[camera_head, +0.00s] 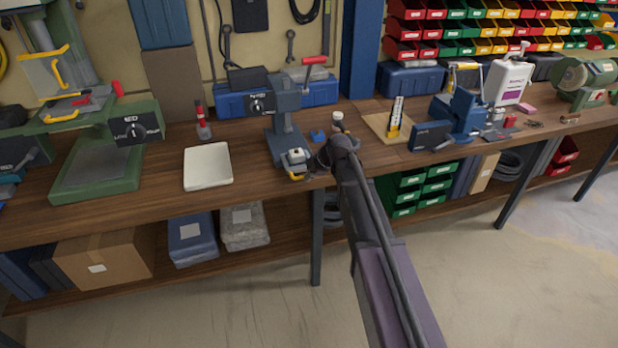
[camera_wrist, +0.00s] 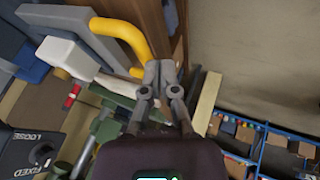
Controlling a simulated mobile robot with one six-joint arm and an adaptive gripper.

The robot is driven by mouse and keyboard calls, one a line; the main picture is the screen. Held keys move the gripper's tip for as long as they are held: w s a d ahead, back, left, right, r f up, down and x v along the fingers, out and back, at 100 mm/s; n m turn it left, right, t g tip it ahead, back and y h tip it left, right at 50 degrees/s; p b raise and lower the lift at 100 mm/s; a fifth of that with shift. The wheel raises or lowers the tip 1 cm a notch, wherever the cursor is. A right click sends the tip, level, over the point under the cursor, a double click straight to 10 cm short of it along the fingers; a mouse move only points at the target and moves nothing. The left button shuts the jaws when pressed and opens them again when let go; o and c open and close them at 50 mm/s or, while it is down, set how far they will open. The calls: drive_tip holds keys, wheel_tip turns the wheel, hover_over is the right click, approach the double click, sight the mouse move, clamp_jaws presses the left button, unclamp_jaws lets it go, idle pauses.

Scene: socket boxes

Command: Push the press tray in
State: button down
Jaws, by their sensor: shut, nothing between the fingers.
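The blue-grey press (camera_head: 287,120) stands near the front edge of the workbench. Its tray (camera_head: 295,156) sits low at the front, carrying a pale block, with a yellow handle (camera_head: 295,176) facing the bench edge. In the wrist view the yellow handle (camera_wrist: 128,35) curves beside a white block (camera_wrist: 62,54). My gripper (camera_head: 316,168) is just right of the handle. Its fingers (camera_wrist: 160,72) are shut and empty, close to the handle's end; I cannot tell whether they touch it. My arm hides part of the bench to the right.
A white shallow bin (camera_head: 208,166) lies left of the press. A small blue piece (camera_head: 317,135) and a white-topped jar (camera_head: 338,117) stand right of it, close to my arm. A wooden board (camera_head: 385,128) lies farther right. The floor in front is clear.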

sight(300, 159)
drive_tip(key=w+a, duration=0.1)
drive_tip(key=w, duration=0.3)
drive_tip(key=w+a, duration=0.1)
drive_tip(key=w, duration=0.3)
drive_tip(key=w+a, duration=0.1)
drive_tip(key=w, duration=0.3)
drive_tip(key=shift+w+a, duration=0.2)
drive_tip(key=shift+w, duration=0.1)
drive_tip(key=shift+s+r, duration=0.1)
drive_tip(key=shift+s+d, duration=0.1)
drive_tip(key=shift+s, duration=0.35)
drive_tip(key=s+r+p, duration=0.1)
drive_tip(key=s+d+r+p, duration=0.1)
drive_tip(key=s, duration=0.1)
drive_tip(key=shift+s+d+r, duration=0.1)
drive_tip(key=shift+s+d, duration=0.05)
drive_tip(key=shift+s+d+r+p, duration=0.15)
drive_tip(key=shift+d+r+p, duration=0.35)
drive_tip(key=shift+p, duration=0.35)
drive_tip(key=p+v, duration=0.5)
drive_tip(key=v, duration=0.2)
drive_tip(key=shift+p, duration=0.35)
drive_tip(key=shift+s, duration=0.1)
